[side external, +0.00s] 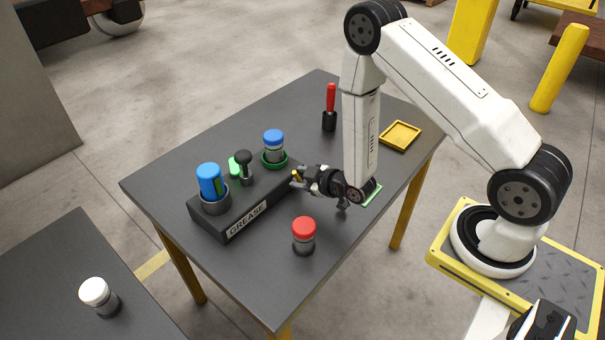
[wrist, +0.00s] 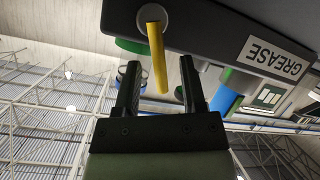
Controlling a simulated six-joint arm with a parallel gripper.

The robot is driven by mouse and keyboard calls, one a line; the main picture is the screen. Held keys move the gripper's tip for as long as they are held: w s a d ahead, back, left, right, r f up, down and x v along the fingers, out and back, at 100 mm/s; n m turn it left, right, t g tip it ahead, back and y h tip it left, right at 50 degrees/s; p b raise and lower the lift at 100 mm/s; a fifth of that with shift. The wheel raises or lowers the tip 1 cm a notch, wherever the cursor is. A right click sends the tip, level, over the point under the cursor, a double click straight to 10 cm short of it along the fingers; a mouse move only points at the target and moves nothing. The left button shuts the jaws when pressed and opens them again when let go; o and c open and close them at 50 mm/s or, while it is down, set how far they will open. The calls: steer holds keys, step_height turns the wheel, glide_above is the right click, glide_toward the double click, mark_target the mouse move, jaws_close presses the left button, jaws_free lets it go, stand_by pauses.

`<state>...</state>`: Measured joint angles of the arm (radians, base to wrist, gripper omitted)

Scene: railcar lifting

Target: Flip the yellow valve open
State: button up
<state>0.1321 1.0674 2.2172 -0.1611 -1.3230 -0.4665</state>
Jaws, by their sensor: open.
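The yellow valve handle (wrist: 158,58) sticks out from the front face of the dark grease station (wrist: 215,35) in the wrist view. It lies between the two fingers of my gripper (wrist: 158,85), which are apart, with a finger on each side. I cannot tell whether either finger touches it. In the side view the yellow handle (side external: 297,175) shows as a small piece at the tips of my gripper (side external: 302,178), beside the right end of the station (side external: 232,213) with the GREASE label. My fingers partly hide the handle there.
On the station stand a blue canister (side external: 210,181), a black knob lever (side external: 243,165) and a blue-capped jar (side external: 274,147) in a green ring. A red-capped jar (side external: 303,235) stands in front of my gripper. A red-handled tool (side external: 330,105) and yellow tray (side external: 400,135) are farther back.

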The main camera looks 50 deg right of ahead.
steer(key=v, duration=0.7)
steer(key=shift+s, duration=0.1)
jaws_close()
steer(key=n, duration=0.2)
steer(key=s+f+n+y, duration=0.1)
steer(key=n, duration=0.1)
steer(key=shift+n, duration=0.4)
steer(key=n, duration=0.1)
steer(key=s+n+y, duration=0.1)
steer(key=n, duration=0.1)
steer(key=f+n, duration=0.1)
steer(key=n, duration=0.1)
steer(key=shift+s+a+f+t, duration=0.1)
steer(key=shift+s+a+t, duration=0.15)
steer(key=shift+s+t, duration=0.05)
steer(key=n, duration=0.2)
steer(key=s+n+y, duration=0.1)
steer(key=n, duration=0.2)
steer(key=shift+s+a+f+n+t+y, duration=0.2)
steer(key=shift+s+f+n+t+y, duration=0.1)
steer(key=shift+s+f, duration=0.1)
steer(key=n, duration=0.1)
steer(key=s+n, duration=0.1)
steer(key=n, duration=0.1)
steer(key=s+n+y, duration=0.1)
steer(key=n, duration=0.1)
steer(key=shift+a+t, duration=0.25)
steer(key=shift+t, duration=0.15)
